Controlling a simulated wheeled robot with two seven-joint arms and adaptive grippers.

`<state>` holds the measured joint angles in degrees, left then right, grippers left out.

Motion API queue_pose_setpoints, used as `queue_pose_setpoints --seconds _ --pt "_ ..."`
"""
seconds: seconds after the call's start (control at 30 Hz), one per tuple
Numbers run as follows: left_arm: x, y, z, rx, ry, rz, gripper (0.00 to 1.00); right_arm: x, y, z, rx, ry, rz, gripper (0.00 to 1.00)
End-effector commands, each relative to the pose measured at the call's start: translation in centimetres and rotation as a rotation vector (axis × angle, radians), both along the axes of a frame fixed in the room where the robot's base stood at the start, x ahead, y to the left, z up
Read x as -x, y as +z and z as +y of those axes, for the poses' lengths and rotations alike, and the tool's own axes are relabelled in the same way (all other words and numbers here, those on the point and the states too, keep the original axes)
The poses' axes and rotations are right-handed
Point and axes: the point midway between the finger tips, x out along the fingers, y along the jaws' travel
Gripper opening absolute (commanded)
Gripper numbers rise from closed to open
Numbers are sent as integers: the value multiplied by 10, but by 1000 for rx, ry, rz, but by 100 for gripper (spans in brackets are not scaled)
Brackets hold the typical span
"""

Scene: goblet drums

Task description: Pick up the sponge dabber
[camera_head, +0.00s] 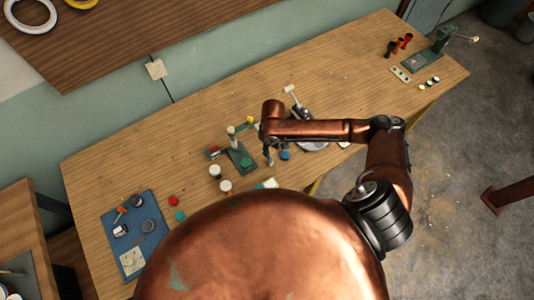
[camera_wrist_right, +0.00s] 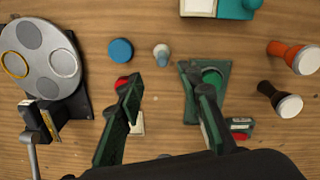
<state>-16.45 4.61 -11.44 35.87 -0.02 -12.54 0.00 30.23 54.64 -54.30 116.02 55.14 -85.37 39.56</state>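A small upright piece with a pale rounded top and light blue body, probably the sponge dabber (camera_wrist_right: 162,54), stands on the bench in the right wrist view. In the head view I cannot make it out clearly near my arm. My right gripper (camera_wrist_right: 170,92) is open and empty. Its two dark green fingers point toward the dabber, which lies ahead of the gap between them, apart from both. In the head view the right gripper (camera_head: 268,152) points down over the bench, partly hidden by my arm. My left gripper is not in view.
A blue disc (camera_wrist_right: 120,50) lies beside the dabber. A green stand (camera_wrist_right: 222,72) is by the right finger, a red piece (camera_wrist_right: 122,83) by the left. A round plate with discs (camera_wrist_right: 42,58) and two white-topped pieces (camera_wrist_right: 295,57) flank them. The workbench (camera_head: 120,165) has bare wood at its back left.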

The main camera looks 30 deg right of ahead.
Motion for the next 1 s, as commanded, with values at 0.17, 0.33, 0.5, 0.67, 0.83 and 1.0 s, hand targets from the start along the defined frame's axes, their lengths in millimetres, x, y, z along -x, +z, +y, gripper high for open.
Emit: queue_pose_setpoints --seconds 0.17,0.33,0.5,0.67,0.83,1.0 --pt "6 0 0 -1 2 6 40 3 -13 -4 1 -10 4 34" --pt "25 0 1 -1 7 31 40 6 -30 -7 2 -18 2 34" --pt "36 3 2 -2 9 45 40 11 -53 -3 1 -19 4 34" --pt "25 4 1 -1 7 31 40 11 -73 -3 2 -18 2 34" --pt "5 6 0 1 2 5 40 10 -78 -2 2 -16 -1 34" --pt "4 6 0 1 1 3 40 10 -78 -2 2 -15 -1 32"
